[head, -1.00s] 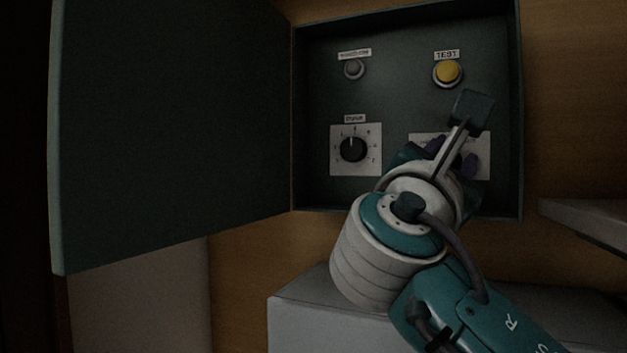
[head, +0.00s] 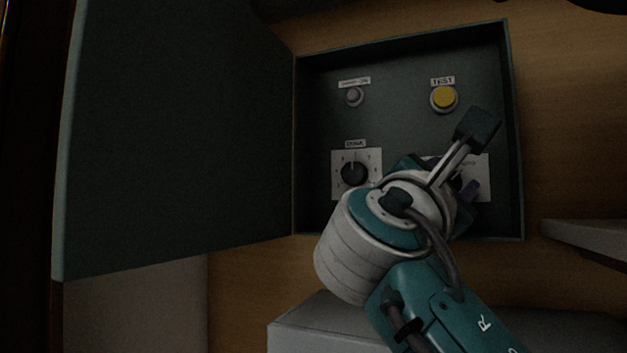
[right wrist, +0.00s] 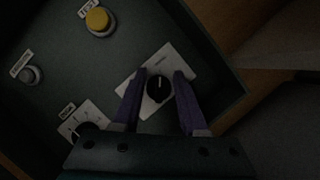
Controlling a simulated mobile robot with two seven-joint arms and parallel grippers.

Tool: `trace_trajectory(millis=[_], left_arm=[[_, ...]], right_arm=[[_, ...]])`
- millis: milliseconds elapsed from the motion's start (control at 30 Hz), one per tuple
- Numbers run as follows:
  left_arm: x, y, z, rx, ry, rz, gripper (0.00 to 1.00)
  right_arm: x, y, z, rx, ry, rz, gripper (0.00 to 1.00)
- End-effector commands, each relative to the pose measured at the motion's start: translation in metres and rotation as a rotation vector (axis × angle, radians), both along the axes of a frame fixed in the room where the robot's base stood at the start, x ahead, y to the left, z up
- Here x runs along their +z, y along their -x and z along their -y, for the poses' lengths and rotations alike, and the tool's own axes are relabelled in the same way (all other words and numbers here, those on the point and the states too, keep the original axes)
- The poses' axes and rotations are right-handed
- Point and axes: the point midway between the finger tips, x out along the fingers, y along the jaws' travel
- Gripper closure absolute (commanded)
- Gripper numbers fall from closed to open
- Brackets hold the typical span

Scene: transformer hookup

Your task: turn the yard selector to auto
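A black selector knob (right wrist: 158,88) with a pale pointer mark sits on a white plate (right wrist: 187,62), which also shows in the head view (head: 480,168). The plate's lettering is too small and dark to read. My right gripper (right wrist: 157,78) is open, with one purple finger on each side of this knob. A gap shows on both sides, so it does not look gripped. In the head view my right gripper (head: 462,183) covers the knob and most of its plate. My left gripper is not in view.
The knob is in an open wall box (head: 400,55) with its door (head: 180,140) swung left. Nearby are a yellow TEST button (head: 444,97), a small grey button (head: 354,97) and a second dial (head: 354,173). A grey shelf (head: 590,238) juts out at right.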

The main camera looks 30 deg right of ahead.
Motion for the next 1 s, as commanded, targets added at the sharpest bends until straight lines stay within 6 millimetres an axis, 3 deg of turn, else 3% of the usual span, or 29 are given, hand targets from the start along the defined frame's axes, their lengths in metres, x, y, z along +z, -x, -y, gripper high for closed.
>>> trace_trajectory(millis=[167, 467, 1000], left_arm=[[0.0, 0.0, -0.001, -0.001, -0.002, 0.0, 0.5], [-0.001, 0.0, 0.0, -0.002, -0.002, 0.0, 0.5], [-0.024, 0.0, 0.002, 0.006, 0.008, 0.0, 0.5]], right_arm=[[0.0, 0.0, 0.0, 0.0, 0.001, -0.001, 0.36], [-0.002, 0.0, -0.003, 0.002, 0.0, -0.002, 0.36], [-0.027, 0.033, -0.082, 0.003, -0.001, -0.003, 0.36]])
